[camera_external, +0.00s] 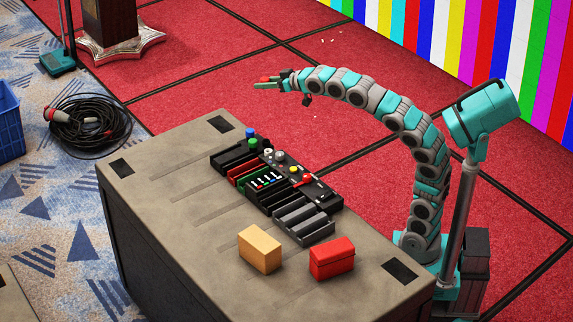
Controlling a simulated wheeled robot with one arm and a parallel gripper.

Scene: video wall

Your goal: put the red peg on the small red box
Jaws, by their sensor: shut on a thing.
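My gripper (266,83) is at the end of my raised, arched arm, high above the far side of the table. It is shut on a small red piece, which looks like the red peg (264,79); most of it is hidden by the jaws. The small red box (331,260) stands on the table's near right part, well below and to the right of my gripper, apart from it. Nothing lies on its top.
A tan box (259,249) stands left of the red box. A dark console (290,207) with several coloured knobs and sliders runs along the table (180,200). Coiled black cable (88,122) and a blue crate (8,120) lie on the floor at left. A video wall is behind.

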